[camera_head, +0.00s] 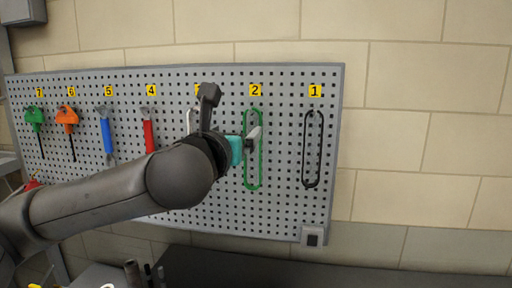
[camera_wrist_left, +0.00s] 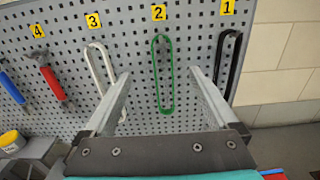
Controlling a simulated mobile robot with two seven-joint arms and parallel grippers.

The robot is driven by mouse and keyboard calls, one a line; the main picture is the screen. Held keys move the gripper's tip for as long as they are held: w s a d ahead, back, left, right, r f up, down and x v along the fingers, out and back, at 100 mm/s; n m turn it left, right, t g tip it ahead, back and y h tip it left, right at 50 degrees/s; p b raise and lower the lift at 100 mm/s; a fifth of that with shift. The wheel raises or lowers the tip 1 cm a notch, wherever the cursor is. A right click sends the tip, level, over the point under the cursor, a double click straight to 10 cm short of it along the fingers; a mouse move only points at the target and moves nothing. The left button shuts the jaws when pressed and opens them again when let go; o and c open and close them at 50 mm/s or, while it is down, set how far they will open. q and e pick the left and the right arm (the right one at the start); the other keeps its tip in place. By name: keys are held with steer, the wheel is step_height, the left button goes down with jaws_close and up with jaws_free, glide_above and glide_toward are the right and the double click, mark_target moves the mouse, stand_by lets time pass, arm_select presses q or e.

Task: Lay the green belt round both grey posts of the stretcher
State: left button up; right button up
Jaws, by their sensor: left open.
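The green belt (camera_head: 261,150) hangs as a long narrow loop on the pegboard under label 2. It also shows in the left wrist view (camera_wrist_left: 171,85), hanging between the lines of my two fingers. My left gripper (camera_head: 253,137) is in front of the belt in the head view. Its two fingers (camera_wrist_left: 158,76) are spread open, pointing at the board, with nothing held. The belt appears beyond the fingertips; I cannot tell the exact gap. I cannot make out the stretcher with its grey posts for certain. My right gripper is not in view.
The grey pegboard (camera_head: 226,212) also holds a black belt (camera_head: 312,150) under label 1 and a white belt (camera_wrist_left: 100,66) under label 3. Tools hang further left, including a red-handled one (camera_head: 149,137). Dark upright cylinders (camera_head: 132,272) stand at the bottom of the head view.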

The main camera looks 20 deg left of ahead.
arm_select(q)
steer(key=p+x, duration=0.3)
steer(key=x, duration=1.1)
steer(key=shift+w+d, duration=0.1)
steer(key=shift+w, duration=0.25)
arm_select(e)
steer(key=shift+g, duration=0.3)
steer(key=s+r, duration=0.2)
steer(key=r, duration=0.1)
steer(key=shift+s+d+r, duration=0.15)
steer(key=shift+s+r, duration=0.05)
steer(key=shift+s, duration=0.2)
arm_select(q)
jaws_close()
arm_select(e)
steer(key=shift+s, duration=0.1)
